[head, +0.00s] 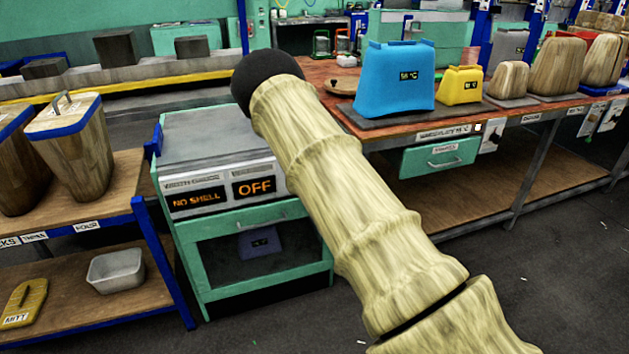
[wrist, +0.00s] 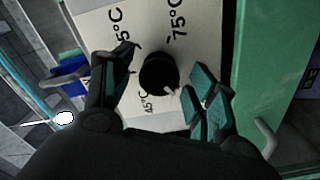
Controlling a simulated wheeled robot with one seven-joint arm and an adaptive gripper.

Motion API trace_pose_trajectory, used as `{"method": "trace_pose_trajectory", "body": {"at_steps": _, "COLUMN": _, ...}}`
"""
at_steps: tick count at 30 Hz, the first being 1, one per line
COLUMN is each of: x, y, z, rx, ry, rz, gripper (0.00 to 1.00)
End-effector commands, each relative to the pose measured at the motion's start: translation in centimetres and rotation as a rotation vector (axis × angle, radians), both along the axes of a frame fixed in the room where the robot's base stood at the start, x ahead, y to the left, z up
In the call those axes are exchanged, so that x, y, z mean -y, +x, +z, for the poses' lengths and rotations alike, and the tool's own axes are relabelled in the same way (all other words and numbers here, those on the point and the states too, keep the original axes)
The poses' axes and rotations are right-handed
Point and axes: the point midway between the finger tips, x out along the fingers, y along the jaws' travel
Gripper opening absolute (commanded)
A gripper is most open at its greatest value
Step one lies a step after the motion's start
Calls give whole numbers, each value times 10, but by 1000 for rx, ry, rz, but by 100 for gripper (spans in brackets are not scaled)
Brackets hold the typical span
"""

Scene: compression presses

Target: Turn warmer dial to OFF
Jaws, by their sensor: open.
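The warmer (head: 215,135) is a green cabinet with a grey top in the head view. Its displays read "NO SHELL" and "OFF" (head: 254,187). The dial is not visible there; my arm crosses in front of the warmer's right side. In the wrist view the black round dial (wrist: 158,74) sits on a pale panel (wrist: 110,22) with labels including "75°C" and "45°C". A small light pointer mark shows at its lower right edge. My gripper (wrist: 166,70) is open, with one finger on each side of the dial. Whether the fingers touch it is unclear.
A workbench (head: 399,123) with blue and yellow containers stands right of the warmer. A shelf (head: 118,185) with wooden vessels is close on the left. In the wrist view a green upright (wrist: 258,60) is close to the right finger, with a grey handle (wrist: 267,138) below.

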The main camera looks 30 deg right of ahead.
Motion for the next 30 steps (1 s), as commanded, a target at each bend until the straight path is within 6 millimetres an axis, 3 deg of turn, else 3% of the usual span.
{"method": "trace_pose_trajectory", "body": {"at_steps": 8, "x": -3, "y": -10, "z": 0, "rx": 0, "ry": 0, "rz": 0, "gripper": 58}}
{"method": "trace_pose_trajectory", "body": {"at_steps": 21, "x": -20, "y": -85, "z": 0, "rx": -2, "ry": 1, "rz": -1, "gripper": 58}}
{"method": "trace_pose_trajectory", "body": {"at_steps": 30, "x": -27, "y": -114, "z": 0, "rx": 0, "ry": 0, "rz": -1, "gripper": 58}}
